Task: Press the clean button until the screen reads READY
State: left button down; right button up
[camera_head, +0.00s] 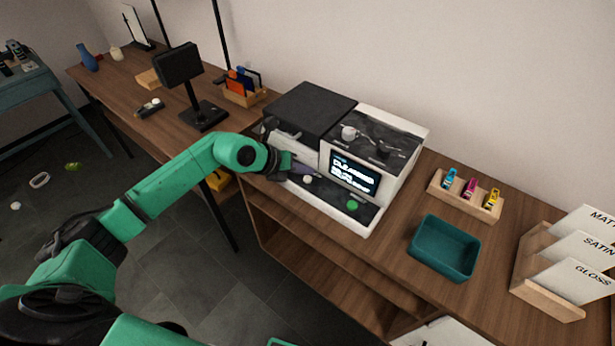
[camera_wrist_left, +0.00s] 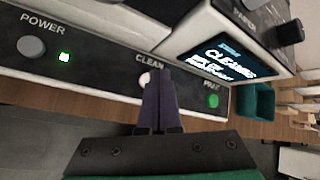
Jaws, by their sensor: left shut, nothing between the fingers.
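The machine (camera_head: 390,190) is white and black and stands on the wooden bench. Its lit screen (camera_head: 354,175) shows large text that reads as CLEANING, with smaller lines I cannot make out; it also shows in the left wrist view (camera_wrist_left: 222,58). The white clean button (camera_wrist_left: 144,79) sits under the CLEAN label and shows in the head view as a pale dot (camera_head: 308,179). My left gripper (camera_head: 301,171) is shut and empty, its purple fingers (camera_wrist_left: 157,85) at the button and partly covering it. I cannot tell whether they touch it. My right gripper is out of view.
A grey POWER button (camera_wrist_left: 31,46) with a green light (camera_wrist_left: 64,57) and a green button (camera_wrist_left: 212,100) share the front panel. A teal tray (camera_head: 443,247), a wooden rack (camera_head: 464,194) and a card holder (camera_head: 548,272) stand to the right.

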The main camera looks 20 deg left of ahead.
aim_at(304, 183)
pick_arm(q)
notch_tip(304, 183, up, 5)
jog(key=p, duration=0.3)
dwell(0.4)
